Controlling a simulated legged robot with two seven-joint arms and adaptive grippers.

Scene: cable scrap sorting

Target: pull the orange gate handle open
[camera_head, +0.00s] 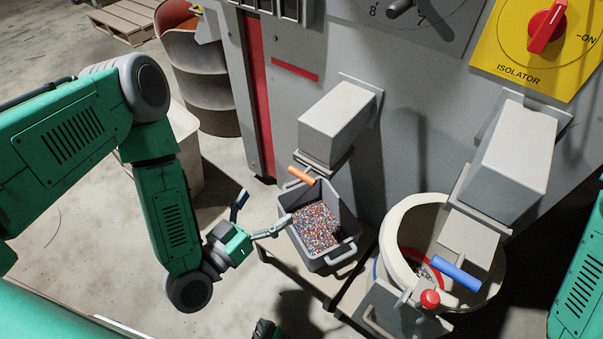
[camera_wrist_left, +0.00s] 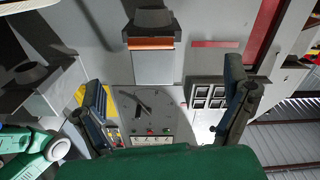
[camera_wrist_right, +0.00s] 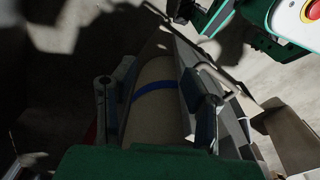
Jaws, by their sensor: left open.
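The orange gate handle (camera_head: 302,176) is a short bar at the lower front of a grey chute box (camera_head: 338,120) on the machine wall. It also shows at the upper middle of the left wrist view (camera_wrist_left: 151,43). My left gripper (camera_head: 257,214) is open and empty, apart from the handle, to its lower left in the head view. In the left wrist view its two fingers (camera_wrist_left: 165,84) stand wide apart, with the handle beyond them. My right gripper (camera_wrist_right: 150,88) shows in the right wrist view with its fingers apart; nothing is visibly gripped.
A grey bin (camera_head: 341,254) of coloured granules stands under the chute. A cream drum (camera_head: 397,222) is to its right, near a blue handle (camera_head: 455,273) under a second chute box (camera_head: 512,150). A rusty barrel (camera_head: 208,85) stands behind.

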